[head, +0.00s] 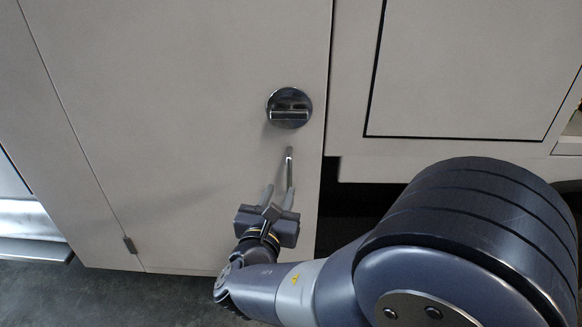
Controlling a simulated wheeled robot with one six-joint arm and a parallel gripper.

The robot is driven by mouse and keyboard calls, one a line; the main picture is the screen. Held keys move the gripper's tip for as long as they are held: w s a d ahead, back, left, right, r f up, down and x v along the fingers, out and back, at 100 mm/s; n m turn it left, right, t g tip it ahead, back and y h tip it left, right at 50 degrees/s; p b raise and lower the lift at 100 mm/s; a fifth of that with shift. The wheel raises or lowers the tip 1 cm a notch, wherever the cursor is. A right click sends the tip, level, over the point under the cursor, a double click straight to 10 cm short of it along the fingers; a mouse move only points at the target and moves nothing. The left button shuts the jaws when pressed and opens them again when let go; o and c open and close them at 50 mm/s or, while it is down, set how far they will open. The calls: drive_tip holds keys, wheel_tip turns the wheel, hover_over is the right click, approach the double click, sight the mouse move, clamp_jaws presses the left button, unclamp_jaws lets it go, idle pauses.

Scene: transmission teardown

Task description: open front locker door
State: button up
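The pale locker door (190,120) fills the left and middle of the head view and looks shut. A round chrome latch (289,107) with a flat bar across it sits near its right edge. Below the latch is a thin upright metal bar (289,160); I cannot tell for certain whether it is a handle on the door. My gripper (279,190) is in front of the door's lower right part, pointing up, below the latch. Its two fingers are apart, with the bar's lower end by the right fingertip. Contact cannot be made out.
A small dark hinge (130,244) sits at the door's lower left edge. To the right is a pale panel (470,70) with a dark-outlined recess, and a dark gap below it. Dark floor (110,295) lies under the door. My arm covers the lower right.

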sight(288, 173)
drive_tip(key=p+x, duration=0.1)
drive_tip(key=x, duration=0.8)
drive_tip(key=shift+p, duration=0.3)
drive_tip(key=shift+s, duration=0.1)
clamp_jaws()
